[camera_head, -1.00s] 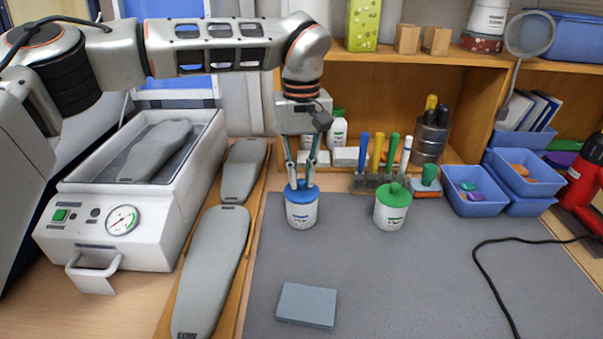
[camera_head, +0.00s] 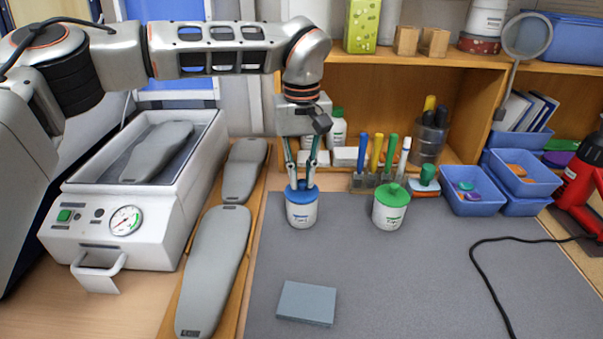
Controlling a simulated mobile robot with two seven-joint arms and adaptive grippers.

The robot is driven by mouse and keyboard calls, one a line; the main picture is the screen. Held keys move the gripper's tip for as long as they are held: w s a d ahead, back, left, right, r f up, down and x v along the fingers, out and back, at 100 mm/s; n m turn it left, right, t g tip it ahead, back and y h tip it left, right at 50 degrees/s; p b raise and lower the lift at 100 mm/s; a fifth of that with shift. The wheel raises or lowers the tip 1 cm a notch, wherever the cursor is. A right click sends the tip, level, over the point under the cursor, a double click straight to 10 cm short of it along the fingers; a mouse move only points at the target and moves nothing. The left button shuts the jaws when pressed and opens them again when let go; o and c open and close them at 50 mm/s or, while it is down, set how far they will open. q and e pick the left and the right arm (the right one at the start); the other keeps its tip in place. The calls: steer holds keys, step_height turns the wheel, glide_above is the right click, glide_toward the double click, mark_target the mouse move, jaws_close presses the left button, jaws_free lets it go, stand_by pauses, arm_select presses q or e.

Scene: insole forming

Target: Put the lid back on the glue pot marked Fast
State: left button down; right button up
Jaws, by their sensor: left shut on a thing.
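A white glue pot (camera_head: 302,214) stands upright on the grey mat with a blue lid (camera_head: 300,195) on its top. My left gripper (camera_head: 301,186) points straight down and is shut on the blue lid's knob. The lid sits at the pot's rim; I cannot tell whether it is fully seated. A second white pot (camera_head: 389,215) with a green lid (camera_head: 393,194) stands to the right, apart from the first. The print on both labels is too small to read. My right gripper is not in view.
A grey-blue block (camera_head: 306,303) lies on the grey mat (camera_head: 400,290). A black cable (camera_head: 484,270) crosses the mat's right side. Behind stand a tool rack (camera_head: 377,181) and blue bins (camera_head: 474,190). Insole forms (camera_head: 214,270) and a white press (camera_head: 150,230) are at left.

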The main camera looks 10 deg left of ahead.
arm_select(q)
steer(key=p, duration=0.3)
steer(key=shift+f, duration=0.15)
stand_by(3.7)
stand_by(0.3)
steer(key=c, duration=1.9)
jaws_free()
steer(key=o, duration=0.5)
steer(key=shift+c, duration=0.2)
